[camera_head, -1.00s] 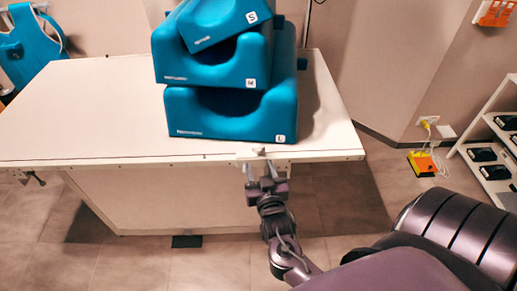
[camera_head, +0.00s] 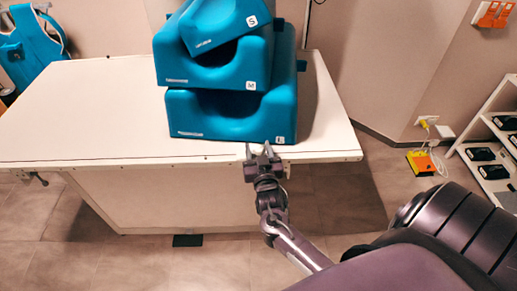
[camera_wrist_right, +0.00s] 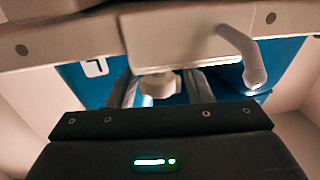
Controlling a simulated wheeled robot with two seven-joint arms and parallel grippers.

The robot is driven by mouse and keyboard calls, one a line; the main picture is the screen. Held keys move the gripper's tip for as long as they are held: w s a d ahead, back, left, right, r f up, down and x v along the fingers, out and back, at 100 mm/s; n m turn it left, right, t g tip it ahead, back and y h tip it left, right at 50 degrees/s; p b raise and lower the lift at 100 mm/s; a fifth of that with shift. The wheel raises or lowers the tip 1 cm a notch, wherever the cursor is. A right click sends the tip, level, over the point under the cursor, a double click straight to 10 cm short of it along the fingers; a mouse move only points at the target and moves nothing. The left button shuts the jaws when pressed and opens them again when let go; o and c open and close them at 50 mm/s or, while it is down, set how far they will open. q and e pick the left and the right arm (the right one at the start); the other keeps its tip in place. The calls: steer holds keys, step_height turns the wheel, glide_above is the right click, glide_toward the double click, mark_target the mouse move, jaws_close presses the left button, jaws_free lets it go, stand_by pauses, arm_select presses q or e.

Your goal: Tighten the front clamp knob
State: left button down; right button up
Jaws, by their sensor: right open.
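My right gripper (camera_head: 259,150) is at the table's front edge, below the blue blocks. Its jaws are open and its fingers point at the edge. In the right wrist view a pale clamp body (camera_wrist_right: 175,35) sits at the table edge, with a pale round knob (camera_wrist_right: 159,86) under it. The knob appears between the two open fingers; whether they touch it I cannot tell. A bent pale lever (camera_wrist_right: 242,58) hangs to the right of the knob. In the head view the gripper mostly hides this clamp. My left gripper is not in view.
The white table (camera_head: 90,110) carries stacked blue foam blocks (camera_head: 225,110), marked S, M and L. Another clamp (camera_head: 36,179) hangs at the table's front left. A shelf (camera_head: 490,150) and a yellow box (camera_head: 421,162) stand at the right. The left tabletop is clear.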

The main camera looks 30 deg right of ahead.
steer(key=shift+c, duration=0.4)
steer(key=c, duration=0.7)
steer(key=shift+o, duration=0.3)
steer(key=shift+m+g+h+b, duration=0.3)
steer(key=shift+m+g+h, duration=0.45)
steer(key=shift+h, duration=0.35)
steer(key=o, duration=0.7)
